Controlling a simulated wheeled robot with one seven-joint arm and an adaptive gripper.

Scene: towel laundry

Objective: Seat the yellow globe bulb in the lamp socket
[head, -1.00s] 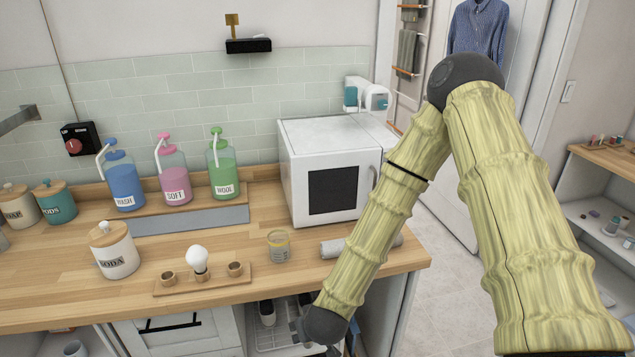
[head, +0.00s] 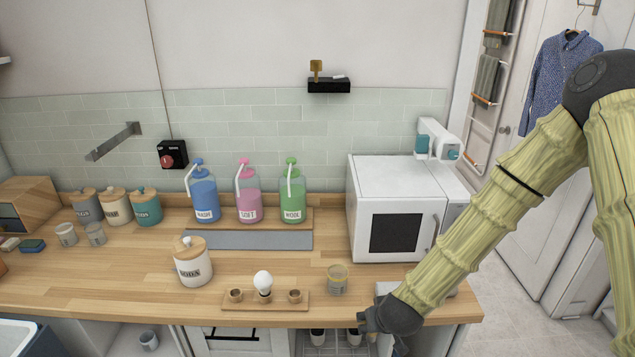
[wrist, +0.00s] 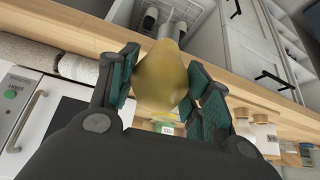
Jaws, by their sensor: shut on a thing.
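My gripper (wrist: 160,95) is shut on the yellow globe bulb (wrist: 160,70) in the wrist view, with a teal pad on each side of it. In the head view the dark end of my arm is at the counter's front edge, right of the lamp base; the bulb does not show there. The wooden lamp base (head: 248,306) lies on the counter with three sockets in a row. A white bulb (head: 263,282) stands upright in the middle one. The left socket (head: 236,295) and right socket (head: 295,296) hold no bulb.
A glass jar (head: 338,280) stands between the lamp base and my arm. A SODA canister (head: 192,262) is behind left of the base. A white microwave (head: 400,215) and several pump bottles stand farther back. The counter (head: 110,285) is clear at front left.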

